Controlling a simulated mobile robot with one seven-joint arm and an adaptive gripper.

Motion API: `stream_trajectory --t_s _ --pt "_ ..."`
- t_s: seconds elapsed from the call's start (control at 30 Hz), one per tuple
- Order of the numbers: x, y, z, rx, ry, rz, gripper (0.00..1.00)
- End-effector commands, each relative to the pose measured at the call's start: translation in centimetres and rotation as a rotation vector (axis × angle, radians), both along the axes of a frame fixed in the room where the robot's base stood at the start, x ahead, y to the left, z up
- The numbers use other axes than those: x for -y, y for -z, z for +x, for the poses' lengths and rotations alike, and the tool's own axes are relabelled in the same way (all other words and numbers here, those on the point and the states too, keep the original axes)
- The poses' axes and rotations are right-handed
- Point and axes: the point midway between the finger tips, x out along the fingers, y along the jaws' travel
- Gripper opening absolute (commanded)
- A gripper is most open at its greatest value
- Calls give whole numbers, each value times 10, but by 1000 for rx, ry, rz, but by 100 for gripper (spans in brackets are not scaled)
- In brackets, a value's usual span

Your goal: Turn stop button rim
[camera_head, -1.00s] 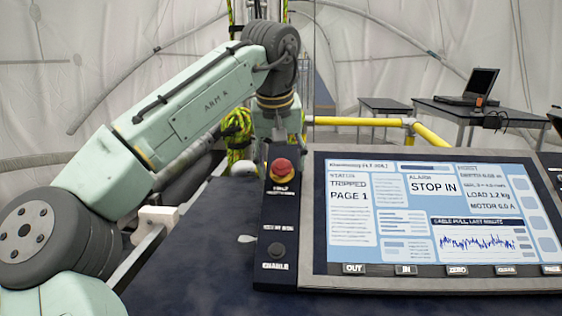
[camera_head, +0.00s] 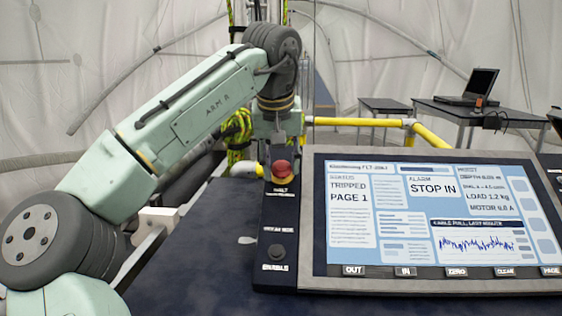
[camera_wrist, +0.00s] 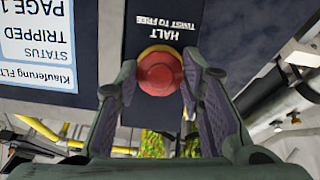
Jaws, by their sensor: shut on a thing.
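The red stop button (camera_head: 283,170) sits at the top of the dark strip left of the screen, on a yellow base. In the wrist view the round red cap (camera_wrist: 160,72) shows with its yellow ring behind it, under the label "HALT TWIST TO FREE" (camera_wrist: 163,20). My gripper (camera_wrist: 159,78) has one finger on each side of the cap and is shut on its rim. In the head view my gripper (camera_head: 281,150) comes from behind and above the button, and its fingertips are hard to make out there.
The screen (camera_head: 430,215) fills the right of the panel and reads "TRIPPED" and "STOP IN". A dark enable button (camera_head: 277,251) is lower on the strip. Yellow rails (camera_head: 360,122) run behind the panel. Tables with a laptop (camera_head: 470,88) stand at the back right.

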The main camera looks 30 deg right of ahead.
Motion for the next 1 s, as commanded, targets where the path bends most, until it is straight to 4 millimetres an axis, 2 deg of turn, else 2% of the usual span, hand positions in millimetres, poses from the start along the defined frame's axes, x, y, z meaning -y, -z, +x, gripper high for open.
stream_trajectory --t_s 0.6,1.0 --pt "2 -2 -1 142 344 191 8" --pt "1 0 -1 199 471 265 8"
